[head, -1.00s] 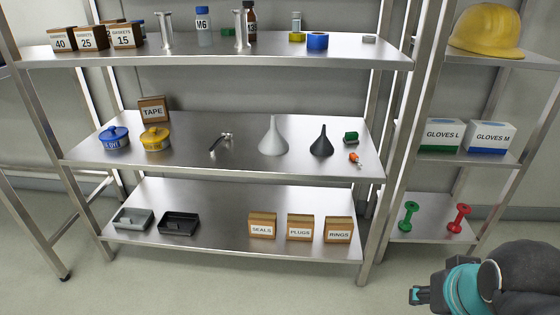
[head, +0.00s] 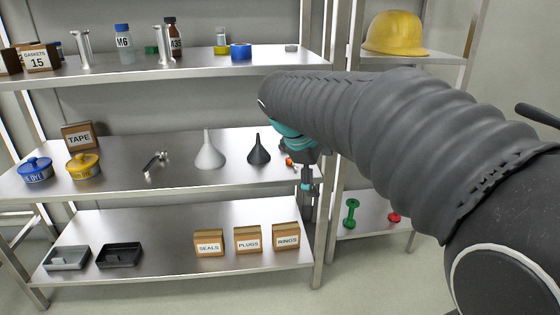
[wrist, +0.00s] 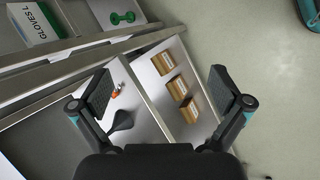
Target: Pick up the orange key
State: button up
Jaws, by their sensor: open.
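The orange key (head: 289,162) lies on the middle shelf near its right end, mostly hidden behind my arm in the head view. In the wrist view the small orange key (wrist: 117,91) shows on the shelf, left of centre, close to the left finger. My gripper (head: 307,205) points down in front of the shelf's right end. In the wrist view my gripper (wrist: 160,92) has its fingers wide apart with nothing between them, apart from the key.
A black funnel (head: 259,151) and a white funnel (head: 210,152) stand left of the key. Shelf posts and the upper shelf (head: 190,67) are close to my arm. Boxes for seals, plugs and rings (head: 286,236) stand on the lower shelf. A gloves box (wrist: 35,22) is on the side rack.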

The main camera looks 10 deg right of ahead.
jog(key=w+a+f+n+h+b, duration=0.1)
jog(key=w+a+f+n+h, duration=0.15)
jog(key=w, duration=0.55)
jog(key=w+a+f+n+h+b, duration=0.1)
jog(key=w+a+n, duration=0.25)
jog(key=w, duration=0.35)
jog(key=n+t+h+b, duration=0.1)
jog(key=n+h, duration=0.3)
jog(key=n, duration=0.1)
send_near(290, 167)
jog(key=d, duration=0.1)
jog(key=w+d+b, duration=0.1)
jog(key=d, duration=0.1)
jog(key=shift+w+d+f+b, duration=0.2)
jog(key=shift+w+b, duration=0.1)
jog(key=shift+b, duration=0.05)
jog(key=shift+r+b+x, duration=0.2)
jog(key=shift+b+x, duration=0.15)
jog(key=shift+x, duration=1.05)
jog(key=shift+r+b+x, duration=0.25)
jog(key=shift+b+x, duration=0.1)
jog(key=shift+x, duration=1.05)
jog(key=shift+d, duration=0.2)
jog(key=c, duration=1)
